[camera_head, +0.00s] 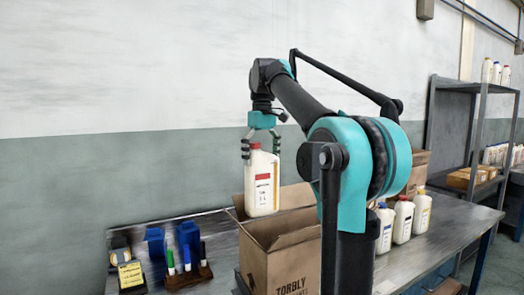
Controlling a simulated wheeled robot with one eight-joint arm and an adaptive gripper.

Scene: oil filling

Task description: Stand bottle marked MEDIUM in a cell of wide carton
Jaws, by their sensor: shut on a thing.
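My gripper (261,142) is shut on the neck of a white bottle (262,192) with a red cap and a red-and-white label. The label's print is too small to read. The bottle hangs upright over the back left part of an open brown carton (270,262) printed TORBLY. The bottle's lower end shows in front of a raised flap and looks to be above the carton's opening. The carton's cells are not visible, and my arm covers its right side.
Several white bottles (403,220) with blue, red and yellow caps stand on the metal table (440,228) right of my arm. Markers in a stand (188,276), blue holders (189,238) and a yellow pad (130,274) are at left. A shelf rack (480,120) stands at far right.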

